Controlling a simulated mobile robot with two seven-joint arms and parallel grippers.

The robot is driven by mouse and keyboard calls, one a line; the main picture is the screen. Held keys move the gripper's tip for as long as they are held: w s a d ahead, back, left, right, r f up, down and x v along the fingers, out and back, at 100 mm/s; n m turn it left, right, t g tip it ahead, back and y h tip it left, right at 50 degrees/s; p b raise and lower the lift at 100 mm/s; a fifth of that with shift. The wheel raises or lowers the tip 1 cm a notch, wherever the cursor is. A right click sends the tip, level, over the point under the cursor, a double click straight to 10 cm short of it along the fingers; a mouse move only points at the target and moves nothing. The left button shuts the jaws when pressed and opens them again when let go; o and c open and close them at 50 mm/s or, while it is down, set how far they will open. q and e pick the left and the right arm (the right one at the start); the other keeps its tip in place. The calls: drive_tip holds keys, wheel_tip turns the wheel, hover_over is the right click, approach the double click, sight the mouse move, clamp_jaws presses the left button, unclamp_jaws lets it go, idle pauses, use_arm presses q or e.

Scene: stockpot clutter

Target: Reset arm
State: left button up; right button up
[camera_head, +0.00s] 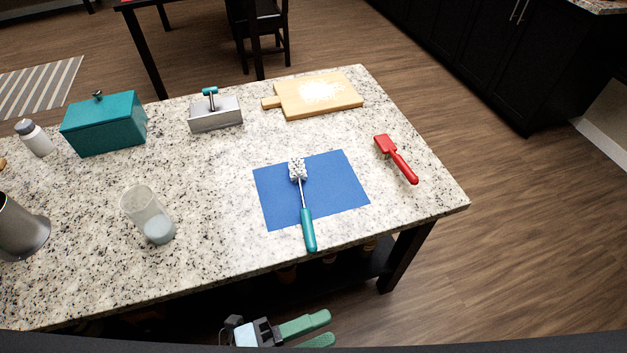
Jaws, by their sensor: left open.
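My left gripper (326,330) shows at the bottom edge, below the counter's front edge. Its two green fingers are apart with nothing between them, and it is clear of all objects. Part of it is cut off by the frame. My right gripper is not in view. A brush with a teal handle (308,231) and a white bristled head lies across the blue mat (340,185), its handle end past the mat's front edge.
The speckled counter (225,240) also holds a red scoop-like tool (402,166), a wooden board (350,97) with white powder, a grey box (216,117), a teal box (105,130), a white bottle (36,141), a glass (146,208) and a metal vessel (18,230).

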use_arm(q)
drive_tip(key=w+a+f+n+t+y+p, duration=0.1)
drive_tip(key=w+a+f+n+t+y, duration=0.25)
drive_tip(key=n, duration=0.45)
drive_tip(key=w+a+f+n+t+y+p, duration=0.1)
drive_tip(key=w+a+f+n+t+y, duration=0.3)
drive_tip(key=n, duration=0.4)
drive_tip(key=s+a+f+n+g+y+p, duration=0.2)
drive_tip(key=s+a+f+n+g+y, duration=0.3)
drive_tip(key=s+a+f+n, duration=0.5)
drive_tip(key=s+a+f+y, duration=0.1)
drive_tip(key=s+a+y, duration=0.1)
drive_tip(key=a, duration=0.1)
drive_tip(key=shift+s+f, duration=0.2)
drive_tip(key=shift+s, duration=0.15)
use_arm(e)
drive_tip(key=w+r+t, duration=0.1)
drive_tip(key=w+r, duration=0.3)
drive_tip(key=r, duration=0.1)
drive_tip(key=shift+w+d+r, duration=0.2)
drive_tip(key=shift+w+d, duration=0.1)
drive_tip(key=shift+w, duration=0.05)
